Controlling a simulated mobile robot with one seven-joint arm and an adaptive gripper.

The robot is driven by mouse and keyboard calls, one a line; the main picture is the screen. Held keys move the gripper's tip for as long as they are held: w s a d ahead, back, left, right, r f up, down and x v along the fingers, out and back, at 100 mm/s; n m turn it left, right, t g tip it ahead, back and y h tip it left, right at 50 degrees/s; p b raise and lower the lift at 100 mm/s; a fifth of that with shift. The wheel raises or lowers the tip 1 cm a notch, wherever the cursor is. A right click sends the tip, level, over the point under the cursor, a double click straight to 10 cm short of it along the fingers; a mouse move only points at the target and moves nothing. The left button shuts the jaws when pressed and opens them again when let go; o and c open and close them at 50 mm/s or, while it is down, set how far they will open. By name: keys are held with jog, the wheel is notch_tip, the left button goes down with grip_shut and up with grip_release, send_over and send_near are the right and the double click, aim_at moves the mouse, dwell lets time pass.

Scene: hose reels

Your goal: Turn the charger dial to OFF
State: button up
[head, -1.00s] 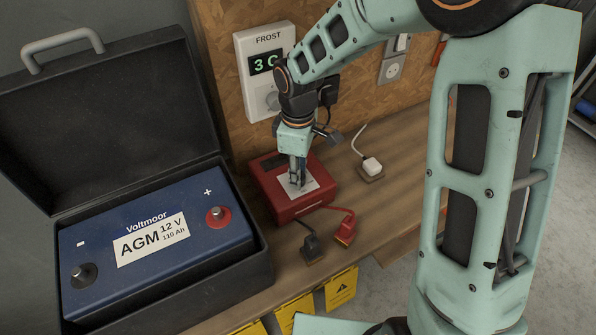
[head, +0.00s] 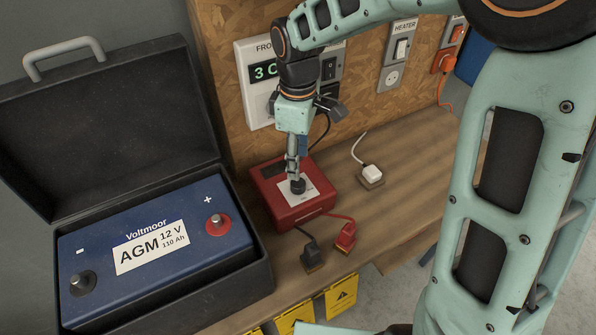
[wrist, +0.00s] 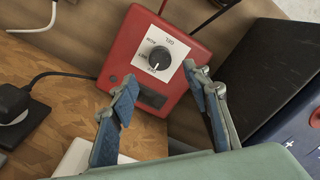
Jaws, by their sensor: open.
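The red charger (head: 262,183) sits on the wooden bench right of the battery. Its black round dial (head: 297,187) stands on a white label and shows clearly in the wrist view (wrist: 159,58). A white mark on the dial points toward the lower side of the wrist picture. My gripper (head: 293,170) is just above the dial, pointing down. In the wrist view my gripper (wrist: 160,75) is open, its blue-grey fingers apart on either side of the dial, with nothing between them.
A blue battery (head: 155,240) in an open black case (head: 225,290) stands on the left. A black plug (head: 311,258), a red plug (head: 346,237) and a white plug (head: 371,173) lie near the charger. The wall controller (head: 256,85) is behind. The bench is clear to the right.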

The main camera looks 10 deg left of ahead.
jog(key=shift+r, duration=2)
